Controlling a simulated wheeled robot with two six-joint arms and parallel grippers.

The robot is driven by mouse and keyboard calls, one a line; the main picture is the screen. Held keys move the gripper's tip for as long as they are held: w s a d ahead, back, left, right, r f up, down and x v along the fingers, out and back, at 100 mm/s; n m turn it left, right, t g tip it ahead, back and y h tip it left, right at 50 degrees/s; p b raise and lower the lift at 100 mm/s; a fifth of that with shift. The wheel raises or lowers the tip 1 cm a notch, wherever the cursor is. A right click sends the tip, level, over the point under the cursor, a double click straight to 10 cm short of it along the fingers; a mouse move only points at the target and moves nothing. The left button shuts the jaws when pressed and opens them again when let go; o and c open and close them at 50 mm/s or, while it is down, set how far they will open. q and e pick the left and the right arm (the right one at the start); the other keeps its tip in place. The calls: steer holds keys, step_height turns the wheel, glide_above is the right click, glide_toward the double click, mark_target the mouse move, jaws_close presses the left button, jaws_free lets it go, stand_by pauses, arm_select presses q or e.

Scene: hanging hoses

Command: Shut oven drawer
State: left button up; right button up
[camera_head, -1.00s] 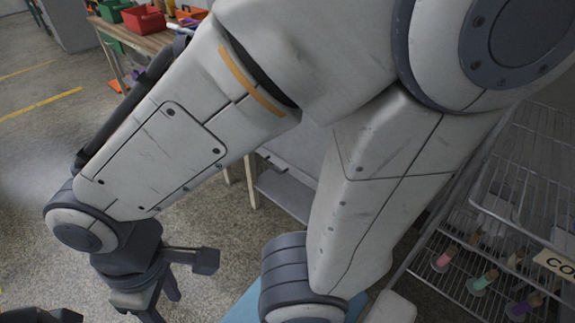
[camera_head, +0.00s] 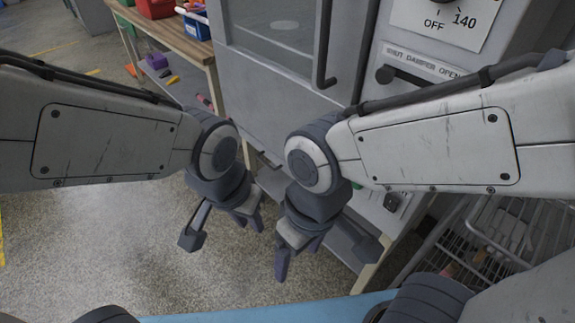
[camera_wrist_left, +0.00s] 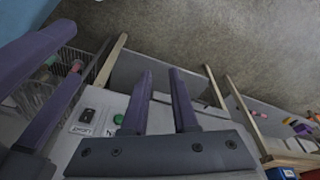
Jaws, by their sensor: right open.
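The grey oven (camera_head: 285,75) stands behind my grippers in the head view, with a door, a dark vertical handle (camera_head: 326,45) and a dial panel. Below it a flat grey part (camera_head: 352,262) shows between wooden legs; it also shows in the left wrist view (camera_wrist_left: 190,80). I cannot tell whether it is the drawer or how far out any drawer is. My left gripper (camera_head: 247,222) hangs in front of the oven, fingers apart and empty; the left wrist view shows the gap (camera_wrist_left: 160,95). My right gripper (camera_head: 299,256) is beside it, open and empty. My arms hide much of the oven's lower front.
A wooden bench (camera_head: 180,40) with bins stands at the back left. A wire rack (camera_head: 490,235) stands at the right. A damper lever (camera_head: 400,75) is on the oven. A light blue surface (camera_head: 260,312) lies at the bottom edge. The floor at left is clear.

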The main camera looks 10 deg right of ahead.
arm_select(q)
steer(key=w+d+f+n+t+h+b, duration=0.1)
steer(key=w+f+n+t+h+b, duration=0.15)
steer(key=w+f+b, duration=0.6)
steer(key=w+f+n+t+h+b, duration=0.1)
steer(key=w+f+n+t, duration=0.2)
steer(key=w, duration=1.1)
steer(key=w+d+f+n+t+h+b, duration=0.1)
steer(key=w+f+n+t+b, duration=0.3)
steer(key=w, duration=0.7)
steer(key=n+h+b, duration=0.3)
steer(key=h+b, duration=0.8)
steer(key=b, duration=0.4)
glide_toward(265, 162)
steer(key=f+x, duration=0.1)
steer(key=x, duration=0.8)
steer(key=shift+w+d+r+y, duration=0.25)
steer(key=shift+d+r+y, duration=0.1)
steer(key=shift+d, duration=0.1)
jaws_close()
steer(key=shift+f, duration=0.1)
